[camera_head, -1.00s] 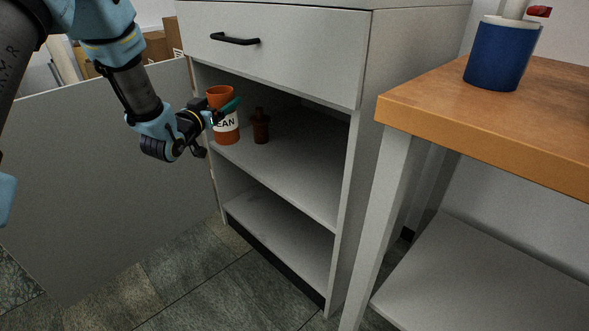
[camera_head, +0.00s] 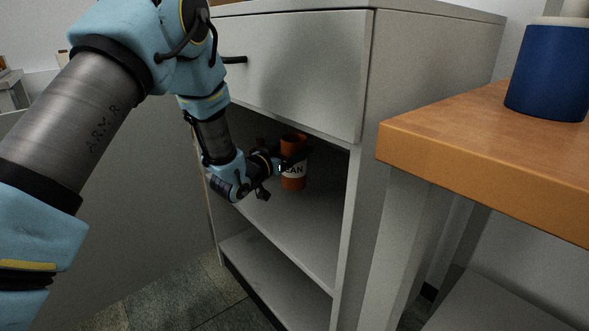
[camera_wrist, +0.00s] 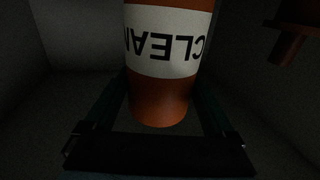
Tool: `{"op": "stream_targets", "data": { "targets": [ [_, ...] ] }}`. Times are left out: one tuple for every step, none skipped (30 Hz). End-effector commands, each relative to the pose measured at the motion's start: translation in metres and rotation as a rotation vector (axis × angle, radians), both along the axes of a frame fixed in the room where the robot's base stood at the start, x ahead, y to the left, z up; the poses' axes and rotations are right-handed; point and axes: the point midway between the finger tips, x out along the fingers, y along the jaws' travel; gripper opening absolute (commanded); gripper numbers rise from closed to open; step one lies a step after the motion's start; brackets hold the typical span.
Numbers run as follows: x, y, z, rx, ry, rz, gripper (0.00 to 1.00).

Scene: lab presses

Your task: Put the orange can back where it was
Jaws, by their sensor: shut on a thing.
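The orange can (camera_head: 293,182), with a white label reading "CLEAN" in part, is upright inside the cabinet, over its upper shelf (camera_head: 290,222). My gripper (camera_head: 292,161) reaches in from the left and is shut on the can. In the wrist view, the can (camera_wrist: 162,98) fills the middle between the two dark green fingers, its label upside down. I cannot tell whether the can's base touches the shelf.
A reddish-brown object (camera_wrist: 290,40) shows beside the can at the upper right of the wrist view. A drawer (camera_head: 295,70) is above the opening. The cabinet door stands open at left. A wooden-topped table (camera_head: 480,150) with a blue container (camera_head: 548,75) is at right.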

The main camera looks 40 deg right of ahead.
Motion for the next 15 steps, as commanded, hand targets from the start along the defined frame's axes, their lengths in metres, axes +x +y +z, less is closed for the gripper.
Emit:
{"op": "stream_targets", "data": {
  "targets": [
    [0.000, -0.001, -0.002, -0.004, -0.002, 0.000, 0.00],
    [0.000, -0.001, -0.003, -0.004, -0.002, 0.000, 0.00],
    [0.000, -0.001, -0.006, -0.004, -0.002, 0.000, 0.00],
    [0.000, 0.000, -0.008, -0.004, -0.002, 0.000, 0.00],
    [0.000, 0.000, -0.011, -0.003, -0.001, 0.000, 0.00],
    [0.000, 0.000, -0.017, -0.002, 0.000, 0.000, 0.00],
    [0.000, 0.000, -0.022, -0.001, 0.000, 0.000, 0.00],
    [-0.001, 0.000, -0.026, -0.001, 0.000, 0.000, 0.00],
    [0.000, -0.001, -0.032, -0.002, 0.001, 0.000, 0.00],
    [0.000, -0.001, -0.036, -0.002, 0.001, -0.001, 0.00],
    [0.000, -0.001, -0.039, -0.003, -0.001, -0.001, 0.00],
    [0.000, -0.001, -0.040, -0.004, -0.001, 0.000, 0.00],
    [0.000, -0.001, -0.041, -0.004, -0.002, 0.000, 0.00],
    [0.000, -0.001, -0.040, -0.005, -0.002, 0.000, 0.00],
    [0.000, -0.001, -0.040, -0.005, -0.002, 0.000, 0.00]
  ]
}}
